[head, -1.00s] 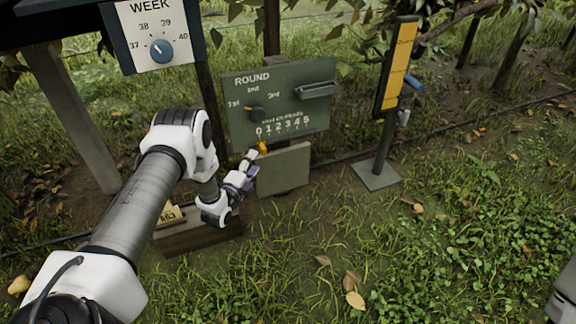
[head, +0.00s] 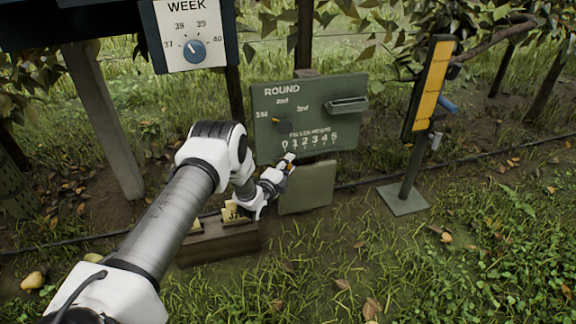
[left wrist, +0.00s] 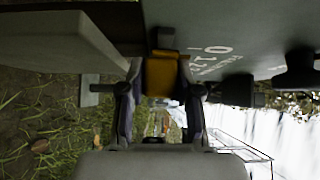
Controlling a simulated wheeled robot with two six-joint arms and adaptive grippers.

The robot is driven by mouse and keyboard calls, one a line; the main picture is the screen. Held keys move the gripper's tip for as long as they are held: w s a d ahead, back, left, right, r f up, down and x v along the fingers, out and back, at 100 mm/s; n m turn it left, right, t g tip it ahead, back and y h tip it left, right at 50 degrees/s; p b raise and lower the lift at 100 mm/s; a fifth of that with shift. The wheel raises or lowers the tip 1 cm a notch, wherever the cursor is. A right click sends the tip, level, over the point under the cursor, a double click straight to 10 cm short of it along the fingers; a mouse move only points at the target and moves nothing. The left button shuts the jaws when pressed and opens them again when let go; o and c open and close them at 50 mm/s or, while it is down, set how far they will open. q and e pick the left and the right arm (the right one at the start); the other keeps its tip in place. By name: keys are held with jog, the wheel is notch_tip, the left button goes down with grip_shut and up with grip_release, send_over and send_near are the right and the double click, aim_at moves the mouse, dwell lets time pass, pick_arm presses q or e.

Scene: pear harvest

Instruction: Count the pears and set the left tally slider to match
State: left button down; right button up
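The green tally board (head: 345,125) carries a row of numbers 0 to 5 along its lower edge. The yellow-orange slider knob (left wrist: 161,76) shows in the left wrist view just under the 0 end of the row; my gripper mostly hides it in the head view. My left gripper (head: 290,159) is at the board's lower edge near the 0. In the left wrist view its two fingers (left wrist: 160,68) stand on either side of the knob, with narrow gaps that look open. Yellowish pear-like fruit (head: 33,281) lies on the grass at left. My right gripper is out of view.
A WEEK dial board (head: 186,35) hangs at upper left. A ROUND pointer knob (head: 283,125) and a ledge (head: 347,105) are on the tally board. A blank panel (head: 306,187) stands below, a wooden box with tags (head: 215,246) beside it. A yellow gauge post (head: 430,85) stands at right.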

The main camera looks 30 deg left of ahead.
pick_arm(q)
jog(key=w+d, duration=0.2)
jog(key=w+d+b, duration=0.1)
jog(key=w+d, duration=0.1)
jog(key=shift+w+f, duration=0.1)
jog(key=shift+w, duration=0.15)
jog(key=shift+w+d, duration=0.2)
jog(key=shift+w, duration=0.1)
jog(key=c, duration=0.8)
grip_release()
jog(key=s, duration=1.2)
jog(key=shift+d, duration=0.45)
